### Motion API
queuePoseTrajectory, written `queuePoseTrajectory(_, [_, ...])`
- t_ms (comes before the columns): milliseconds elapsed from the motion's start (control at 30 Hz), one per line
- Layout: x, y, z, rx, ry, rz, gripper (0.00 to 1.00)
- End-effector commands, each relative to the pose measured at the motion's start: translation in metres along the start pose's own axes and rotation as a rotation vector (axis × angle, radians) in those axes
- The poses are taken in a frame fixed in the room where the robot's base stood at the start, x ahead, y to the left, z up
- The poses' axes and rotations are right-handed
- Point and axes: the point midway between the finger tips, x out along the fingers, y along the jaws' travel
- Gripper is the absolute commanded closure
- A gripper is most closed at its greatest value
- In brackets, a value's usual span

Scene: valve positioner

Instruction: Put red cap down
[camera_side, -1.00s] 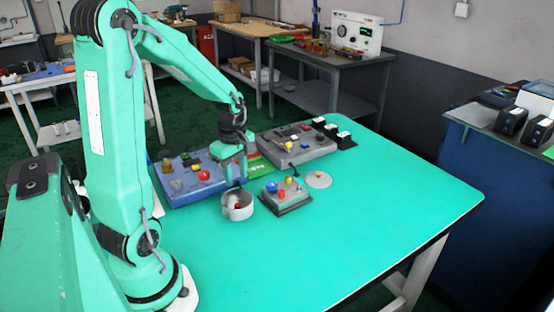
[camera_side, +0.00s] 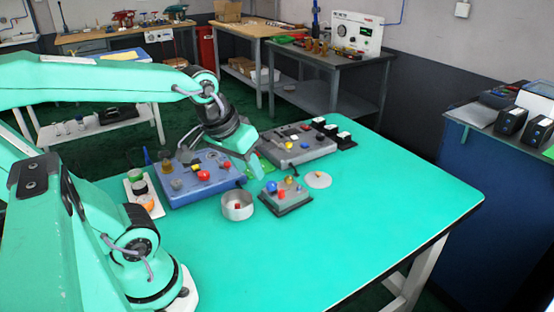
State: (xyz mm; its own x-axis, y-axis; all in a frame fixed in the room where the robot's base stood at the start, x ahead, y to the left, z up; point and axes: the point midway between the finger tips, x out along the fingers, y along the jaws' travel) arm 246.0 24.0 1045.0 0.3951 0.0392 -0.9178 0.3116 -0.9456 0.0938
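A small red piece (camera_side: 237,206), which may be the red cap, lies inside the open metal cup (camera_side: 237,213) on the teal table. A red round knob (camera_side: 203,175) sits on the blue-grey panel box (camera_side: 172,198) behind the cup. Another red piece (camera_side: 281,195) is on the small grey box (camera_side: 291,205) right of the cup. My gripper (camera_side: 256,174) is tilted, above and behind the cup, near the right end of the blue-grey box. I see nothing held in it, but its fingers are too small and edge-on to tell their opening.
A white strip (camera_side: 150,207) with several round coloured pieces stands at the left. A grey panel box (camera_side: 298,151) and black-and-white blocks (camera_side: 334,133) stand at the back. The front and right of the table (camera_side: 390,210) are clear.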

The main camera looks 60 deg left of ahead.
Motion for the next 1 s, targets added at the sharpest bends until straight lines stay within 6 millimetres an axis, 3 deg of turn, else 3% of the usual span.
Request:
queuePoseTrajectory(100, [-0.012, 0.01, 0.011, 0.158, 0.038, 0.029, 0.62])
queuePoseTrajectory(300, [-0.021, 0.017, 0.02, 0.306, 0.074, 0.05, 0.62])
queuePoseTrajectory(1000, [-0.022, 0.018, 0.021, 0.328, 0.078, 0.053, 0.62])
